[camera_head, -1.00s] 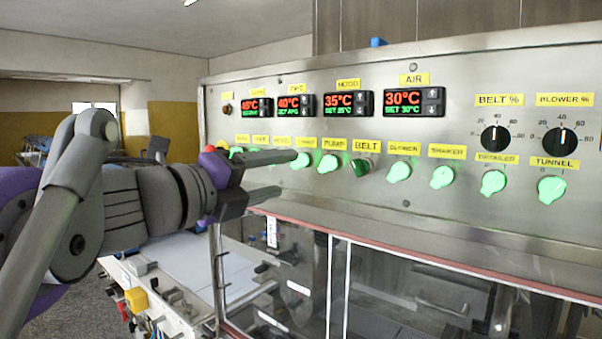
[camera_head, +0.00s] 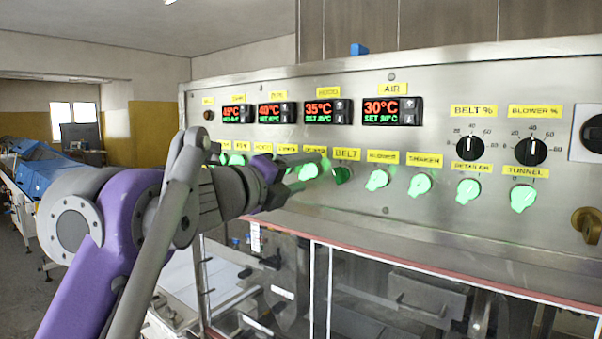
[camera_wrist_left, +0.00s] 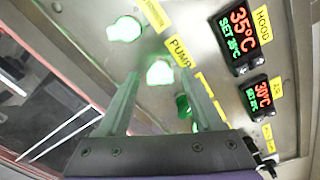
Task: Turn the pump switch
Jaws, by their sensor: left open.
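The pump switch (camera_head: 308,171) is a lit green knob on the steel control panel, under a yellow label that reads PUMP in the left wrist view. It also shows bright, almost white, in the left wrist view (camera_wrist_left: 160,72). My left gripper (camera_head: 311,173) is open in front of it. In the left wrist view the two fingers (camera_wrist_left: 160,76) point at the panel with the knob showing between their tips. I cannot tell whether the fingertips touch it. My right gripper is not in view.
The dark green belt switch (camera_head: 342,175) sits just right of the pump switch, close to my fingers. More lit knobs, such as the blower switch (camera_head: 377,180), continue rightward. Temperature displays (camera_head: 318,111) sit above. A red-edged ledge (camera_head: 420,256) and glazed enclosure lie below.

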